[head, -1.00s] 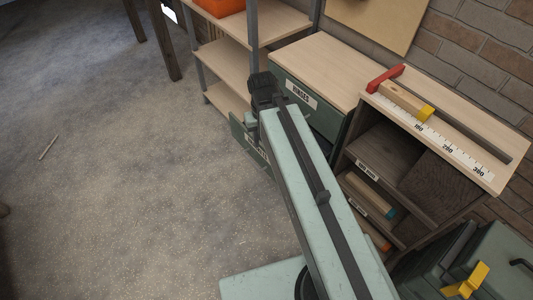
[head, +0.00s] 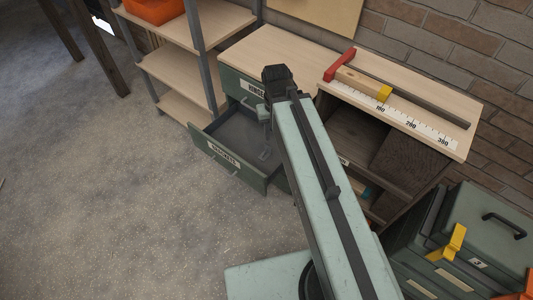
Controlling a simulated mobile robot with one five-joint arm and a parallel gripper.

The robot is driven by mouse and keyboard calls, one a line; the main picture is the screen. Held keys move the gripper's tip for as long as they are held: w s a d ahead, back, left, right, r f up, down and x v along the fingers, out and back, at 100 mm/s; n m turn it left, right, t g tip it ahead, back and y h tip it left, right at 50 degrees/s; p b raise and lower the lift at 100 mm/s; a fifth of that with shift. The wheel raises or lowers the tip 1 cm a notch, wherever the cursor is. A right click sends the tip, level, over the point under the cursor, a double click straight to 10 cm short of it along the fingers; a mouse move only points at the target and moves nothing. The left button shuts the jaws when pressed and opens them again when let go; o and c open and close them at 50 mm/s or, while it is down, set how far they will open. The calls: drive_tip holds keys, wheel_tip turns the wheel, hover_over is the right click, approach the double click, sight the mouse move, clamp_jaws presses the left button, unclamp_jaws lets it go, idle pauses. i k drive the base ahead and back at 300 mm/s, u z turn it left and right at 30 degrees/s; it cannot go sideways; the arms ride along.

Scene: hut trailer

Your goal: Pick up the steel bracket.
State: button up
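An open green drawer (head: 227,163) with a label that seems to read "BRACKETS" sticks out from the cabinet below the wooden worktop. A small grey piece (head: 265,154) shows at the right side of the drawer, beside my arm; it may be the steel bracket, but it is too small to be sure. My gripper (head: 277,80) is at the far end of my arm, dark and seen from behind, in front of the cabinet and over the drawer's right side in the picture. Its fingers are hidden, so its opening does not show.
Open shelves (head: 180,70) with an orange bin (head: 155,8) stand to the left. On the right, a worktop (head: 440,100) carries a ruler and a red-ended stop, above open cubbies. Green cases (head: 485,235) with a yellow latch stand at lower right. The floor (head: 110,200) at left is clear.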

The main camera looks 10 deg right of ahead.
sight(266, 152)
drive_tip(key=u, duration=0.05)
drive_tip(key=k, duration=1)
drive_tip(key=u, duration=2.2)
drive_tip(key=i, duration=1.25)
drive_tip(key=z, duration=2.1)
drive_tip(key=i, duration=1)
drive_tip(key=u, duration=0.05)
